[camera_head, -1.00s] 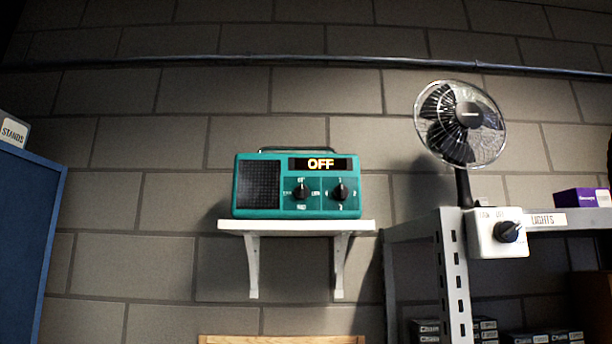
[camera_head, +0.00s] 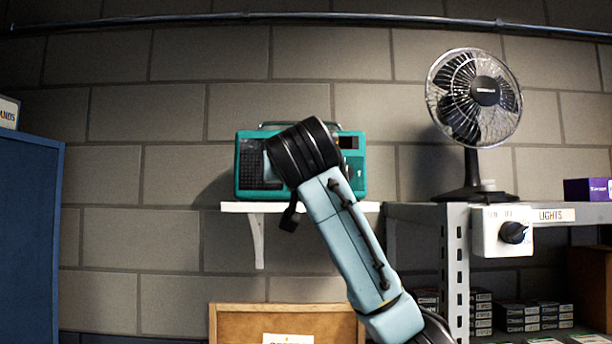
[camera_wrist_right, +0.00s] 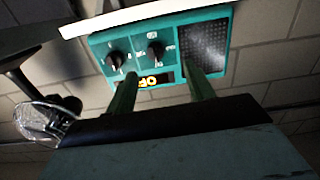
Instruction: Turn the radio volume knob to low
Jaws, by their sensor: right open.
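The teal radio (camera_head: 250,150) stands on a white wall shelf (camera_head: 240,207), its middle and knobs largely covered by my right arm in the head view. In the right wrist view the radio (camera_wrist_right: 181,72) appears upside down, with its lit "OFF" display (camera_wrist_right: 155,81). Two black knobs show there: one beside the speaker grille (camera_wrist_right: 155,50) and one farther from it (camera_wrist_right: 115,60). The label text is too small to read. My right gripper (camera_wrist_right: 160,78) is open and empty, its two fingers apart before the radio's front, near the display. Contact cannot be seen. My left gripper is not in view.
A black fan (camera_head: 474,100) stands on a grey metal shelf (camera_head: 420,212) to the right. A white box with a black switch knob (camera_head: 513,232) and a "LIGHTS" label are on its edge. A blue cabinet (camera_head: 28,230) is at left, and a wood-framed board (camera_head: 240,325) below.

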